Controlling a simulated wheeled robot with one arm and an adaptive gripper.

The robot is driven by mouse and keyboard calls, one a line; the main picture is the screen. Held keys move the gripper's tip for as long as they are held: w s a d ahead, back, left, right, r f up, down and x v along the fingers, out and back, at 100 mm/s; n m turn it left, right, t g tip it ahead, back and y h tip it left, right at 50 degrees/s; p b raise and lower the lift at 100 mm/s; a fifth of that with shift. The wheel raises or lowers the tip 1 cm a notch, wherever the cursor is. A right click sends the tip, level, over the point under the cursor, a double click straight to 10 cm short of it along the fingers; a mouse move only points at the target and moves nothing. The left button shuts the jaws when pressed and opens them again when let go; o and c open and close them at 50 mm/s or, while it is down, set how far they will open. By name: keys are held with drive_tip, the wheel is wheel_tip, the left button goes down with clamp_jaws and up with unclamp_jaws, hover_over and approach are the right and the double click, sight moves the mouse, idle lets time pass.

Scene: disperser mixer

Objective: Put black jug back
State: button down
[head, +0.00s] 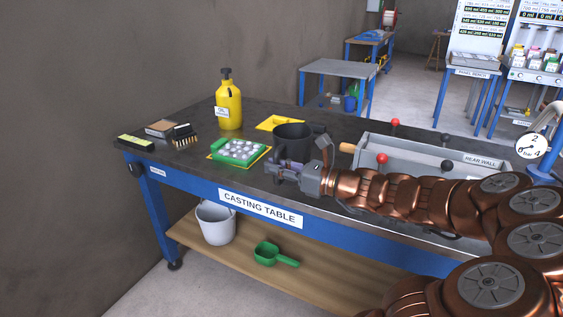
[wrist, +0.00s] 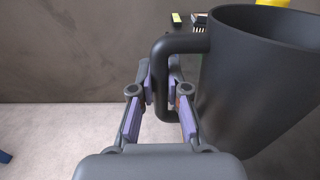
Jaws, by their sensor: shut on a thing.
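The black jug (head: 291,143) is a dark, open-topped cylinder with a side handle, upright at the casting table (head: 255,202). I cannot tell whether its base touches the tabletop. My gripper (head: 286,171) is at the jug's near side in the head view. In the wrist view the jug (wrist: 262,85) fills the right side, and its handle (wrist: 165,80) passes between the fingers of my gripper (wrist: 164,92), which are shut on it. The jug's lower part is partly hidden by my gripper in the head view.
A green tray of white balls (head: 236,151) sits left of the jug. A yellow bottle (head: 228,103), a yellow tray (head: 280,123) and brushes (head: 184,134) stand farther back and left. A grey mould (head: 430,157) with red and black knobs lies right. A bucket (head: 215,222) is below.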

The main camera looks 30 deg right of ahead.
drive_tip(key=w+d, duration=0.4)
drive_tip(key=w, duration=0.1)
drive_tip(key=w+d+f, duration=0.1)
drive_tip(key=w+d, duration=0.1)
drive_tip(key=w, duration=0.1)
drive_tip(key=shift+w+f+b, duration=0.1)
drive_tip(key=shift+f+b, duration=0.3)
drive_tip(key=shift+f, duration=1.35)
drive_tip(key=c, duration=1.2)
unclamp_jaws()
drive_tip(key=shift+f, duration=0.15)
drive_tip(key=shift+o, duration=0.2)
drive_tip(key=shift+s+d, duration=0.2)
drive_tip(key=shift+s, duration=0.05)
drive_tip(key=p+v, duration=0.1)
drive_tip(key=v, duration=1)
drive_tip(key=shift+s+d, duration=0.2)
